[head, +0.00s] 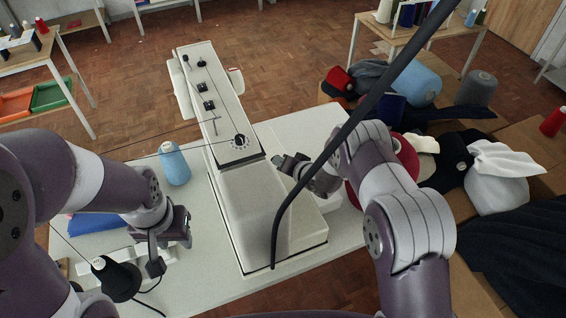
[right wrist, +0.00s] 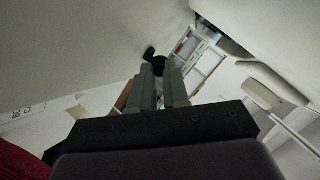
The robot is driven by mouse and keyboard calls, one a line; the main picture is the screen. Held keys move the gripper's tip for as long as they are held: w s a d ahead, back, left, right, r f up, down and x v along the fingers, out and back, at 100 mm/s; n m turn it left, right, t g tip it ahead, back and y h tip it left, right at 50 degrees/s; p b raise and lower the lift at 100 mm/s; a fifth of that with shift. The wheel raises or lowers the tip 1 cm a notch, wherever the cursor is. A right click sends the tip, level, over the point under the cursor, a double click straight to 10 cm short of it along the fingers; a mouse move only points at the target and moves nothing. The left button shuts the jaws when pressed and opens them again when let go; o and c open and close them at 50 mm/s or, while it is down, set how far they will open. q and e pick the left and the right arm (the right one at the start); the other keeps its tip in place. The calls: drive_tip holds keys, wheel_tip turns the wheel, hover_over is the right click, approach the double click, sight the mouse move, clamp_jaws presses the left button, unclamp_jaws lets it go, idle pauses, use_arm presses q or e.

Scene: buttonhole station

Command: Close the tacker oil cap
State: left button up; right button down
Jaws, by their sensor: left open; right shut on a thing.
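The tacker is a long cream machine (head: 240,190) on a pale table, with a dial and dark knobs on top. My right gripper (head: 282,163) is at the machine's right side. In the right wrist view its fingers (right wrist: 158,82) are close together, shut on a small dark round piece (right wrist: 158,65) at their tips, which looks like the oil cap. Its seat and whether it is fully closed cannot be made out. My left gripper (head: 166,250) is open and empty over the table, left of the machine.
A blue thread cone (head: 173,163) stands left of the machine, and a black cone (head: 117,278) is near my left gripper. A long dark bar (head: 350,125) crosses the view before my right arm. Caps and cones crowd the right side (head: 415,85).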

drive_tip(key=shift+w+r+g+p, duration=0.15)
drive_tip(key=shift+r+g+p, duration=0.2)
drive_tip(key=shift+r+g, duration=0.05)
drive_tip(key=g+p, duration=0.1)
drive_tip(key=p, duration=0.1)
drive_tip(key=w+g+h+p, duration=0.1)
drive_tip(key=p, duration=0.2)
drive_tip(key=shift+a+r+g, duration=0.2)
drive_tip(key=shift+r+g, duration=0.1)
drive_tip(key=shift+r, duration=0.05)
drive_tip(key=shift+w+f+g+p, duration=0.2)
drive_tip(key=shift+g+p, duration=0.1)
drive_tip(key=shift+p, duration=0.5)
drive_tip(key=shift+f, duration=0.1)
drive_tip(key=c, duration=1.4)
unclamp_jaws()
